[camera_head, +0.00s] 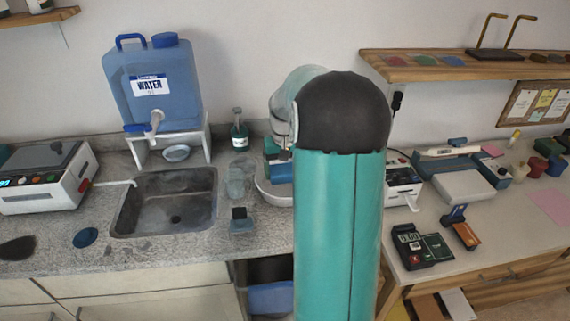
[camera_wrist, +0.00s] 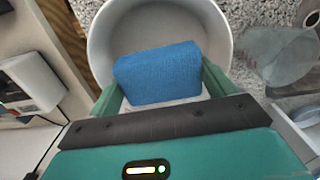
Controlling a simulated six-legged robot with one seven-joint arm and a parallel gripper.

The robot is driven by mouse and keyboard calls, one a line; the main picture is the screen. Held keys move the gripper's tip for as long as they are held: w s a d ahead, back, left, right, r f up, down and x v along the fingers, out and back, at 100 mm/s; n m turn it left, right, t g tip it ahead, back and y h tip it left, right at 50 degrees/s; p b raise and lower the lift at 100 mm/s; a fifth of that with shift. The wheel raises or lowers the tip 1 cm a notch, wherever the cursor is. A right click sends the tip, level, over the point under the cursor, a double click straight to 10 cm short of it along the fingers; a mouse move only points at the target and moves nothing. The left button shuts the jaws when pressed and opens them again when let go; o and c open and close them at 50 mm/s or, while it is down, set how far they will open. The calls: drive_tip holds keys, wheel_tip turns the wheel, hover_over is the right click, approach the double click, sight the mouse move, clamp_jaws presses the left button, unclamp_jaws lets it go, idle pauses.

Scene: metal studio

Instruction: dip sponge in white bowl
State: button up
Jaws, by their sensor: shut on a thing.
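A blue sponge (camera_wrist: 158,72) is held between the two green fingers of my gripper (camera_wrist: 162,84) in the wrist view. The white bowl (camera_wrist: 105,40) is round and lies beyond and below the sponge, which shows in front of its opening. How high the sponge is over the bowl's bottom, or whether it touches, I cannot tell. In the head view the white bowl (camera_head: 270,195) stands on the counter right of the sink, and my teal arm hides its right part. A blue patch just above its rim looks like the sponge (camera_head: 282,171).
A sink (camera_head: 168,200) lies left of the bowl, with a blue water jug (camera_head: 155,90) on a white stand behind it. White devices (camera_head: 405,185) stand at the right. A wooden shelf (camera_head: 460,68) hangs above.

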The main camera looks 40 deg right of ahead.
drive_tip(key=shift+f, duration=1.6)
drive_tip(key=shift+r, duration=0.1)
idle(0.9)
idle(0.4)
drive_tip(key=shift+r, duration=4.05)
drive_tip(key=shift+r, duration=0.6)
drive_tip(key=shift+f, duration=0.6)
